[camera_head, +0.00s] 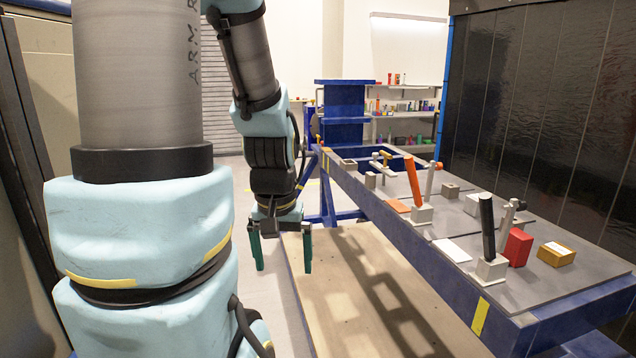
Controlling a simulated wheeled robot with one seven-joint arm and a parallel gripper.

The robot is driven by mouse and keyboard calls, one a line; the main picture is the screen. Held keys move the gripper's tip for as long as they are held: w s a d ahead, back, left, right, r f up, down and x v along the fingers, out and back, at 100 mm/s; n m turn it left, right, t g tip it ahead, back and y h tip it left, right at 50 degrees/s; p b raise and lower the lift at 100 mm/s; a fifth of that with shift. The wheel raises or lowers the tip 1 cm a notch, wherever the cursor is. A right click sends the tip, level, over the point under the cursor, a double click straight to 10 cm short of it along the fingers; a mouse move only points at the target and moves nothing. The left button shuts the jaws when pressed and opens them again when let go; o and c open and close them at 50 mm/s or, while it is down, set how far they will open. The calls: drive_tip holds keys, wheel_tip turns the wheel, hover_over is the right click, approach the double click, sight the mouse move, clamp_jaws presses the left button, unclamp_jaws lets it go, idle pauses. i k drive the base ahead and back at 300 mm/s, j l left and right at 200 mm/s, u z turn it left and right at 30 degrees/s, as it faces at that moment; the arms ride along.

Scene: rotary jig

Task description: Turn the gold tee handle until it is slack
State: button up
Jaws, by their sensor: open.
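The gold tee handle (385,153) shows small at the far part of the blue-framed bench, on or beside a small metal fitting, left of an orange lever. Its details are too small to tell. My gripper (281,252) hangs downward left of the bench, with its two green fingers apart and nothing between them. It is well short of the handle and touches nothing that I can see.
The orange lever (413,182) and a black lever (487,226) stand up from the grey bench top (445,279). A red block (516,247) and a yellow box (556,254) sit at the near right. A wooden board (345,315) lies low beneath my gripper.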

sight(387, 155)
drive_tip(key=i+j+z, duration=0.1)
drive_tip(key=i, duration=0.35)
drive_tip(key=i+j+z, duration=0.1)
drive_tip(key=i+j, duration=0.25)
drive_tip(key=i, duration=0.1)
